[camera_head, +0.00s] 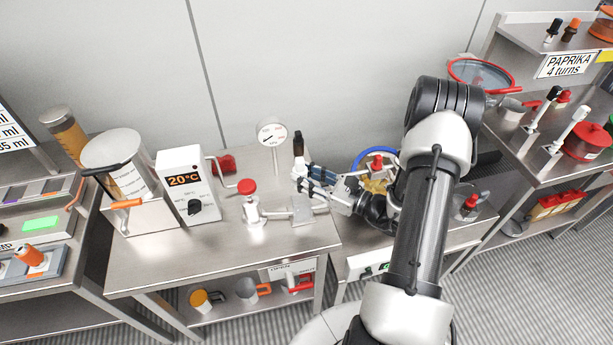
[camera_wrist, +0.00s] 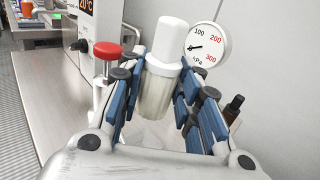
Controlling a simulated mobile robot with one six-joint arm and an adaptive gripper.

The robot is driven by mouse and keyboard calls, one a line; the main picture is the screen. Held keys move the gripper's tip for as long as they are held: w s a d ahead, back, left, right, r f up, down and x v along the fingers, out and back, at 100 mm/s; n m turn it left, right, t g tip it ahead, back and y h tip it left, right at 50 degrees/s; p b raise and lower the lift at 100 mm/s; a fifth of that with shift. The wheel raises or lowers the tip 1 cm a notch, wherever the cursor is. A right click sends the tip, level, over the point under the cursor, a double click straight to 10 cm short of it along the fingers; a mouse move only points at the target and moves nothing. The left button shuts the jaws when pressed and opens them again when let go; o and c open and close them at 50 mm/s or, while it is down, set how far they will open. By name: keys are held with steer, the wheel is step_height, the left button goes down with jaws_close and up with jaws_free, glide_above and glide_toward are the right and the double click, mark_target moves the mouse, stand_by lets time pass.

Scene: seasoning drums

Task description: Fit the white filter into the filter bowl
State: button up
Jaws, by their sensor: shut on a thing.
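In the wrist view the white filter (camera_wrist: 170,38) stands nearly upright, tilted slightly, between my gripper's (camera_wrist: 162,85) blue-padded fingers. Its top is plain white. Below is a wider, pale, cloudy section (camera_wrist: 156,95) that looks see-through; I cannot tell whether this is the filter bowl around it. My gripper is shut on the filter, with the pads at both sides. In the head view my gripper (camera_head: 312,183) points left above the middle bench, and the held piece is hard to make out there. The lower end is hidden behind my gripper's body.
A red-knobbed valve (camera_head: 247,187) with metal pipework is to the left. A metal block (camera_head: 302,209) sits just below the gripper. The bench front (camera_head: 185,258) is clear.

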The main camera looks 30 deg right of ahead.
steer(key=shift+f, duration=0.1)
steer(key=shift+f+b, duration=2.35)
steer(key=shift+f, duration=0.45)
steer(key=shift+f+b, duration=1.5)
steer(key=shift+f, duration=0.45)
steer(key=o, duration=1.1)
steer(key=shift+f, duration=0.1)
steer(key=shift+o, duration=0.2)
steer(key=shift+s, duration=0.15)
steer(key=v, duration=1.1)
steer(key=shift+s+d, duration=0.3)
steer(key=shift+a+r, duration=0.1)
steer(key=shift+r, duration=0.2)
